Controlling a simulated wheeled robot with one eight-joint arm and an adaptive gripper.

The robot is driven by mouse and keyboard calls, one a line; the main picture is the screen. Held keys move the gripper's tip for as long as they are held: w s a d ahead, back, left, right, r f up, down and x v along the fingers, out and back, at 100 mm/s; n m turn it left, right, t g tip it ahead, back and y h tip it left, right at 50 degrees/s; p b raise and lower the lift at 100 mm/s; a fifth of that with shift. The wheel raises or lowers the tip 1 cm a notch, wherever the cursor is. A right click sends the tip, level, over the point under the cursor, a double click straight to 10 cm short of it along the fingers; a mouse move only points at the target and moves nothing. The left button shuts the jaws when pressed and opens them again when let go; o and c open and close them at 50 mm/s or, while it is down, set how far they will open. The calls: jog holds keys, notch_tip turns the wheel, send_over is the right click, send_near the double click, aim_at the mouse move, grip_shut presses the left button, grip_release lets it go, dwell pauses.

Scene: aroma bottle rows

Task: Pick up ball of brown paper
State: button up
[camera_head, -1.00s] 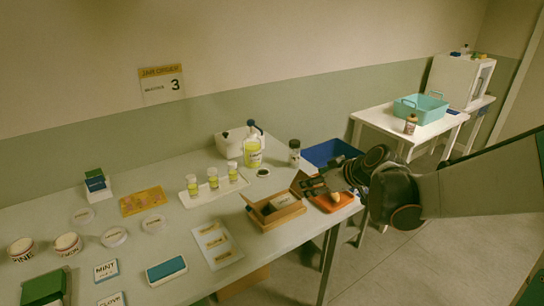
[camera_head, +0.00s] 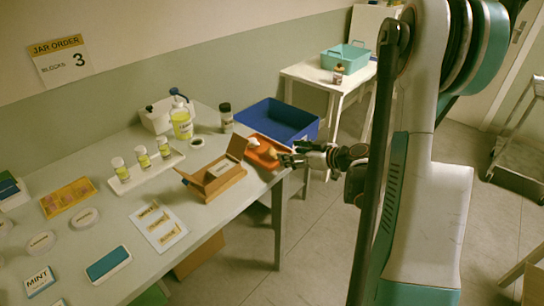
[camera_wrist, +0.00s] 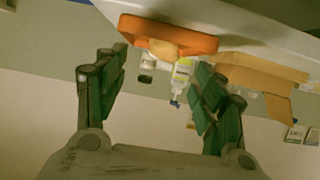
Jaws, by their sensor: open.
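A tan, crumpled-looking ball of brown paper (camera_head: 253,142) lies in an orange tray (camera_head: 268,163) at the right end of the table. It also shows in the wrist view (camera_wrist: 163,48), near the top and roughly between my fingers. My gripper (camera_head: 287,159) is just right of the tray, beyond the table's edge in the head view. The wrist view shows its two dark green fingers (camera_wrist: 161,68) spread wide with nothing between them. The gripper is apart from the ball, which shows in front of the fingertips.
An open cardboard box (camera_head: 212,181) stands left of the tray. A blue bin (camera_head: 293,116) is behind it, and a dark-lidded jar (camera_head: 226,118) and yellow bottle (camera_head: 181,122) stand at the back. Labelled jars and a white card (camera_head: 160,226) occupy the left. Open floor lies right of the table.

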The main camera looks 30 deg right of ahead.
aim_at(276, 151)
jog(key=x, duration=0.3)
jog(key=shift+w+a+f+b, duration=0.15)
jog(key=shift+w+b, duration=0.15)
jog(key=shift+b, duration=0.05)
jog(key=x, duration=0.1)
jog(key=b+x, duration=0.1)
jog(key=x, duration=0.1)
jog(key=b+x, duration=0.1)
jog(key=x, duration=0.1)
jog(key=shift+a, duration=0.3)
jog(key=c, duration=0.8)
